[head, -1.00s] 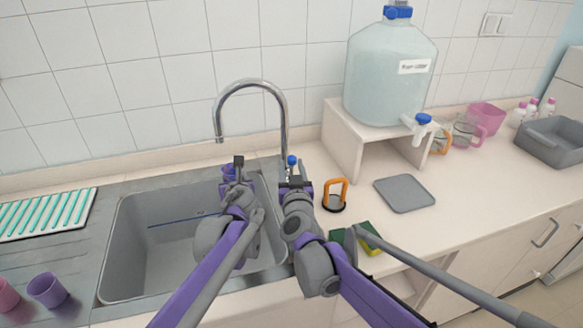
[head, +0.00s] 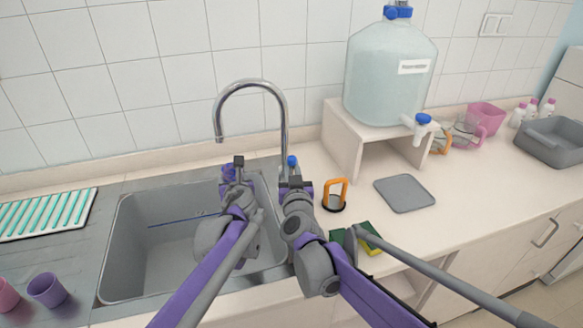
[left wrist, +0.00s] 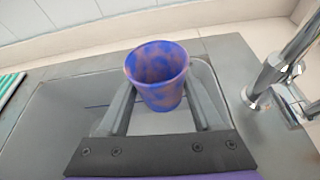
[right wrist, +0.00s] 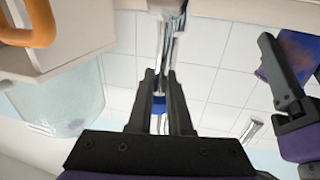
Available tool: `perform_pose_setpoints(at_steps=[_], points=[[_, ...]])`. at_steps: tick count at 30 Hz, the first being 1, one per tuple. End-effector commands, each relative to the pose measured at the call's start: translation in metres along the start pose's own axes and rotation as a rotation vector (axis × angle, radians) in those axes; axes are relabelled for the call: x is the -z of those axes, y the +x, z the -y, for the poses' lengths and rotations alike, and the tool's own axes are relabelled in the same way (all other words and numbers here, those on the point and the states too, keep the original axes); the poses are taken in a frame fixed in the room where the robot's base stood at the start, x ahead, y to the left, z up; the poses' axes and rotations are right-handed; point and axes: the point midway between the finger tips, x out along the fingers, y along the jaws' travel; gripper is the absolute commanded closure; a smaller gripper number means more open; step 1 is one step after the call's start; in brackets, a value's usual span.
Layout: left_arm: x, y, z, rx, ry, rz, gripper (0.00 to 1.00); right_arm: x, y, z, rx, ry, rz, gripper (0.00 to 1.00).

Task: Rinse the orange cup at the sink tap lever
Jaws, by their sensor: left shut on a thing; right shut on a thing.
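The cup (left wrist: 160,80) in my left gripper is blue-purple with orange-brown patches. It is upright above the sink (head: 150,235), and its mouth shows in the left wrist view. My left gripper (head: 238,163) is shut on it, with one finger on each side. In the head view the cup (head: 228,172) is mostly hidden behind the gripper, left of the tap (head: 284,120). My right gripper (head: 296,182) is shut at the tap's blue-tipped lever (head: 292,161). Blue shows between its fingers in the right wrist view (right wrist: 158,103). No water stream is visible.
An orange-handled item (head: 335,195) stands right of the tap, near a sponge (head: 369,238) and a grey mat (head: 404,193). A water jug (head: 390,75) sits on a white stand (head: 345,140). A purple cup (head: 48,290) is left of the sink.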

Motion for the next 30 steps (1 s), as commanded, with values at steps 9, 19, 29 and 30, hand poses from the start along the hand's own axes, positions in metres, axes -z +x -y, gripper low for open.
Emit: perform_pose_setpoints(at_steps=[9, 19, 29, 30], points=[[0.0000, 0.0000, 0.0000, 0.000, 0.000, 0.000, 0.89, -0.0001, -0.0001, 0.0002, 0.000, 0.000, 0.000, 1.00], [0.0000, 0.0000, 0.0000, 0.000, 0.000, 0.000, 0.89, -0.0001, -0.0001, 0.0002, 0.000, 0.000, 0.000, 1.00], [0.0000, 0.0000, 0.0000, 0.000, 0.000, 0.000, 0.89, -0.0003, 0.0011, -0.0067, -0.002, 0.068, 0.014, 1.00], [0.0000, 0.0000, 0.0000, 0.000, 0.000, 0.000, 0.89, -0.0005, 0.0015, -0.0085, -0.001, 0.095, 0.020, 1.00]])
